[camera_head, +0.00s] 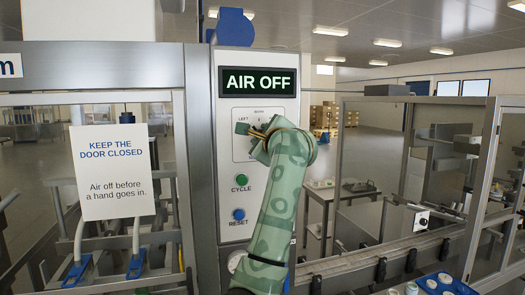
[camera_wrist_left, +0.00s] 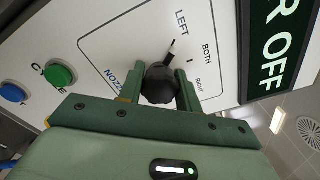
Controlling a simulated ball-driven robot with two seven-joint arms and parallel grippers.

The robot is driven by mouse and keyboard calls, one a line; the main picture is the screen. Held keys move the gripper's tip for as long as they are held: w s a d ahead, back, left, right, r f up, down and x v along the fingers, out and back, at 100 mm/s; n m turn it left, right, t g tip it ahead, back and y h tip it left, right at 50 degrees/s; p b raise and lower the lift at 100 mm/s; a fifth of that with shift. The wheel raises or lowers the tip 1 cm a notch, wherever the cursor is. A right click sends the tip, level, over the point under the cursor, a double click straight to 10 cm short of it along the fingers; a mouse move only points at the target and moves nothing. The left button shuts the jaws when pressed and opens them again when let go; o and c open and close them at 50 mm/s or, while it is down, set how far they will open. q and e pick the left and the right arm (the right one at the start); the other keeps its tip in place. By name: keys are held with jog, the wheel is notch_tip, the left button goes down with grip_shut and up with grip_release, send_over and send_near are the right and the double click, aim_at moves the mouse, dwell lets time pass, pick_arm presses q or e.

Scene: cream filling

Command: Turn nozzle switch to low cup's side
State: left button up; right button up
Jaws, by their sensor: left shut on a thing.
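The nozzle switch is a black round knob (camera_wrist_left: 160,80) on a white panel (camera_wrist_left: 100,45), seen in the left wrist view. Its marker points to the word LEFT; BOTH and RIGHT are printed further around. My left gripper (camera_wrist_left: 159,92) has one finger on each side of the knob and is shut on it. In the head view my left gripper (camera_head: 256,134) is at the switch plate and mostly hides the knob. Several white cups (camera_head: 431,284) stand at the lower right; I cannot tell which are low. My right gripper is in neither view.
A display (camera_head: 258,81) above the switch reads AIR OFF. A green CYCLE button (camera_head: 242,180) and blue RESET button (camera_head: 238,214) sit below it. A door sign (camera_head: 113,172) hangs at left. A metal rail (camera_head: 385,255) and framed glass are at right.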

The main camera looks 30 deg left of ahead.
pick_arm(q)
jog(key=shift+f+n+b, duration=0.15)
jog(key=shift+n+b, duration=0.45)
jog(key=shift+b, duration=0.05)
jog(key=o, duration=1)
jog(key=b+v, duration=0.3)
jog(key=v, duration=1.3)
jog(key=shift+s+b, duration=0.2)
jog(key=shift+b, duration=0.2)
jog(key=shift+d, duration=0.1)
